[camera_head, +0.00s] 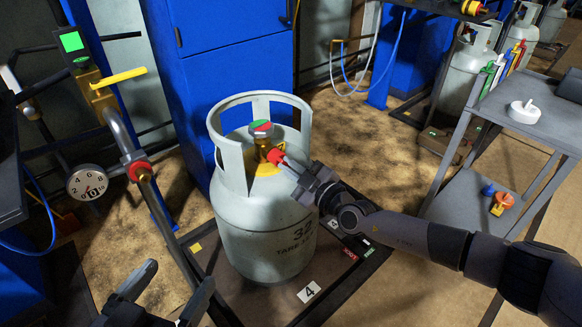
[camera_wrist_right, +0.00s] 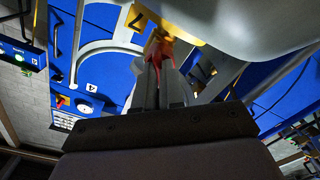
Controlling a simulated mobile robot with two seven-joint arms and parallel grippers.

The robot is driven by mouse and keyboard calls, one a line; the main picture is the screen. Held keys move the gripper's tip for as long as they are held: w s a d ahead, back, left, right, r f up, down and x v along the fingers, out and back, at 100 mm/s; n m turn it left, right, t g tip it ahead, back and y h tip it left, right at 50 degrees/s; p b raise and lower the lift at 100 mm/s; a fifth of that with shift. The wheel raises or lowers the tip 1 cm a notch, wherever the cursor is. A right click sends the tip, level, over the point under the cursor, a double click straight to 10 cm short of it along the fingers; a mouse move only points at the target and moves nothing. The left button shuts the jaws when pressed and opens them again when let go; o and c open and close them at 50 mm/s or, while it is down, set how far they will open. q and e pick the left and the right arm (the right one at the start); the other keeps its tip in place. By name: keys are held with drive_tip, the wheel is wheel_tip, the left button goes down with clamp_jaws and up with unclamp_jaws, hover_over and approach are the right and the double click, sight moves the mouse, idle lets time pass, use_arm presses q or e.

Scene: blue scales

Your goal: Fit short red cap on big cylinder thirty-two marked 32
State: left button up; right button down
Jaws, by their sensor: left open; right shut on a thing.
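The big grey cylinder (camera_head: 268,222), marked 32, stands upright on a dark scale platform (camera_head: 235,300). Its brass valve (camera_head: 264,150) has a red and green top and sits inside the collar. The short red cap (camera_head: 276,157) is at the valve's side outlet, at the tips of my right gripper (camera_head: 284,164). My right gripper is shut on the cap, which also shows in the right wrist view (camera_wrist_right: 160,52) against the brass. I cannot tell whether the cap is seated on the outlet. My left gripper (camera_head: 176,284) is open and empty, left of the cylinder's base.
A pipe with a yellow handle (camera_head: 120,78) and a round gauge (camera_head: 88,183) stands left of the cylinder. A grey cart (camera_head: 490,190) at right holds a white round item (camera_head: 524,111) and small coloured parts (camera_head: 498,199). A blue cabinet (camera_head: 232,60) is behind.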

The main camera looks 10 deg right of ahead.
drive_tip(key=shift+m, duration=1.7)
drive_tip(key=shift+m, duration=0.3)
drive_tip(key=shift+m, duration=1.5)
drive_tip(key=shift+w+m, duration=0.1)
drive_tip(key=shift+m, duration=1.6)
